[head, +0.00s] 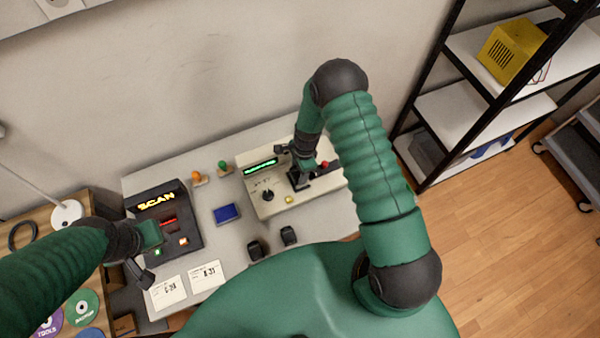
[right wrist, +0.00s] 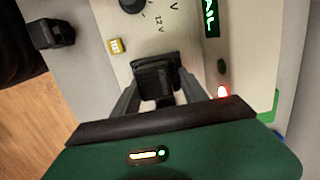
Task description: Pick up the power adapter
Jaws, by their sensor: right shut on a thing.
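A black power adapter (right wrist: 155,78) is between the two fingers of my right gripper (right wrist: 157,98) in the right wrist view. The gripper is shut on it, over the beige test unit (right wrist: 130,45). I cannot tell whether the adapter touches the unit. In the head view my right gripper (head: 303,170) is at the unit's middle, partly hidden by its own arm. Two more black adapters, one at left (head: 256,249) and one at right (head: 288,235), stand on the table in front of the unit. My left gripper (head: 143,265) hangs near the dark scan box; its opening is unclear.
The scan box (head: 185,235) stands at the left of the grey table (head: 205,170). A blue block (head: 226,214) lies between it and the test unit. Two printed cards (head: 167,292) lie at the front. A shelf rack (head: 470,100) stands at the right.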

